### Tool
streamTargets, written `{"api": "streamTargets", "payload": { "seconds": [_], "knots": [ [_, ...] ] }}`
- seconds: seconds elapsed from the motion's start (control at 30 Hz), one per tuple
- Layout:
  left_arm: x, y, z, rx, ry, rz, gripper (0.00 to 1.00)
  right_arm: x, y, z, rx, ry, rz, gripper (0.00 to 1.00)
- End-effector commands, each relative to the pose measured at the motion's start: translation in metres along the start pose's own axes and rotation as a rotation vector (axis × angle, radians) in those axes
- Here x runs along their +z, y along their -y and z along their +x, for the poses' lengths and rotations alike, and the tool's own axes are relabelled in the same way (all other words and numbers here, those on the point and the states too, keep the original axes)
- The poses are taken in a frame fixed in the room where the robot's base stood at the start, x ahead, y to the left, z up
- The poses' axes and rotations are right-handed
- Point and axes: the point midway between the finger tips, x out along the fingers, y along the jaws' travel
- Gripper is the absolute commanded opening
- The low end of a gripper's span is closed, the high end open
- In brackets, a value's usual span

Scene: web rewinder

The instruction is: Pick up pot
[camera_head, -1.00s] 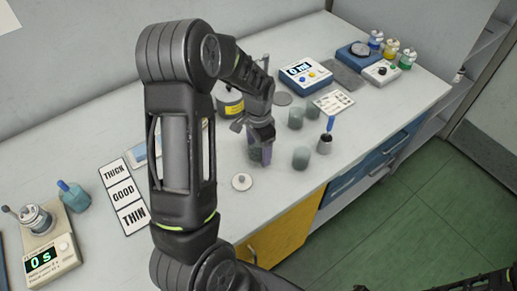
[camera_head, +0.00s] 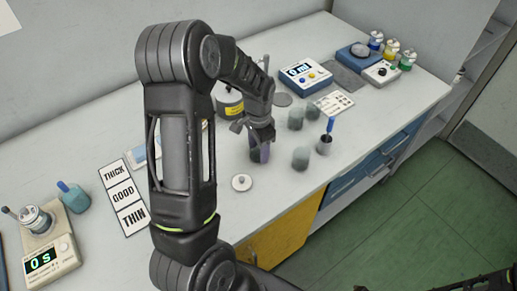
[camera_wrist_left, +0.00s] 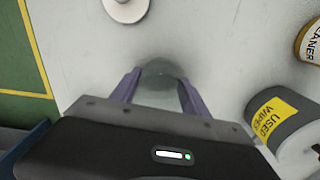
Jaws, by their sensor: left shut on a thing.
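A greenish see-through pot (camera_head: 254,154) is between the fingers of my left gripper (camera_head: 262,151) above or on the white bench; I cannot tell whether it touches the bench. In the left wrist view the purple fingers (camera_wrist_left: 160,92) are on both sides of the pot (camera_wrist_left: 162,78). Its lower part is hidden by the gripper body there. Several similar greenish pots stand to the right, one of them (camera_head: 301,158) near the bench's front edge. My right gripper is not in view.
A round white lid-like disc (camera_head: 242,183) lies in front of the held pot. A grey container with a yellow label (camera_head: 230,104) stands behind. A dark holder with a blue-handled tool (camera_head: 325,143) stands right. The THICK/GOOD/THIN card (camera_head: 123,195) lies left.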

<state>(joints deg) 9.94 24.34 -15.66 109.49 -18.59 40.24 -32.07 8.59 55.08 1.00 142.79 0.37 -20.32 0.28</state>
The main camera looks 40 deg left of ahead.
Motion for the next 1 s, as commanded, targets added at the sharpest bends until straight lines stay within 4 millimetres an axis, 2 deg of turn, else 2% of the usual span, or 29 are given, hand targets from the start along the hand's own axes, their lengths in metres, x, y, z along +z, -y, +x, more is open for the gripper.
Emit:
{"api": "streamTargets", "payload": {
  "seconds": [0.17,0.5,0.6,0.73,1.0],
  "knots": [
    [-0.001,0.001,-0.016,-0.003,-0.004,0.0,0.14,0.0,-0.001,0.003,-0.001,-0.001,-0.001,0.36],
    [-0.001,0.0,-0.08,-0.003,-0.005,0.001,0.14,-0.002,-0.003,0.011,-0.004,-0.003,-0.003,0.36],
    [-0.001,0.001,-0.092,-0.003,-0.003,0.001,0.14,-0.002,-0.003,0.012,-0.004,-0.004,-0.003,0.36],
    [0.0,0.0,-0.099,-0.001,-0.001,0.0,0.14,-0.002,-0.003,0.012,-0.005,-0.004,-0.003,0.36],
    [0.0,0.0,-0.099,-0.001,0.0,0.0,0.14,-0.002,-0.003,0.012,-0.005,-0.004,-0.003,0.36]
  ]
}}
